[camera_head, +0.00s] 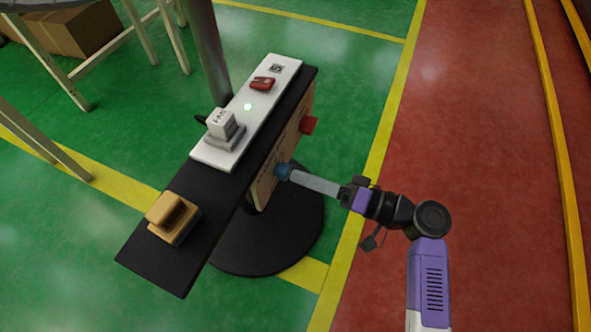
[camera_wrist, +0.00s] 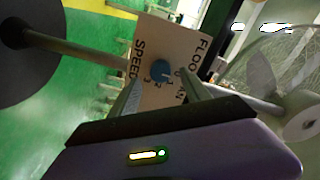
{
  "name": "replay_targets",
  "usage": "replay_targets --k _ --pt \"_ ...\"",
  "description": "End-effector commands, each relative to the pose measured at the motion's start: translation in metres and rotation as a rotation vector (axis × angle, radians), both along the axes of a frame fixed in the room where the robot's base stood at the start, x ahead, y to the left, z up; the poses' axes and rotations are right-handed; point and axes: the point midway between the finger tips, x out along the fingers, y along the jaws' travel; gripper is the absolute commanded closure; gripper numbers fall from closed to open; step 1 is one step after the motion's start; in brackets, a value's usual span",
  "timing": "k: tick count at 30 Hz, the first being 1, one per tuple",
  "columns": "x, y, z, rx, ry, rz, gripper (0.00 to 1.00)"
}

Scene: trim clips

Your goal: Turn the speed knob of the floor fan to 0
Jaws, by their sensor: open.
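The speed knob (camera_head: 284,171) is small, round and blue, on a beige panel (camera_head: 263,188) on the side of the dark stand. In the wrist view the blue knob (camera_wrist: 159,69) sits on the panel (camera_wrist: 177,40), which bears the words SPEED and FLOOR FAN and small numerals near the knob. The knob's pointer is too small to read. My gripper (camera_head: 294,176) reaches from the right, its tips close to the knob. In the wrist view my gripper (camera_wrist: 160,79) is open, one finger on each side of the knob. I cannot tell whether they touch it.
The black top (camera_head: 155,258) carries a white plate (camera_head: 207,157) with a FAN block (camera_head: 221,124) and a red part (camera_head: 262,83). A yellow-brown block (camera_head: 172,217) lies at the near end. Red floor is clear at right.

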Motion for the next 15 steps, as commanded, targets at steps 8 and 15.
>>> replay_targets --k 8,15 --pt "-0.013 -0.036 0.001 0.0 0.001 -0.001 0.44" --pt "-0.015 -0.042 0.0 0.0 0.0 0.0 0.44"
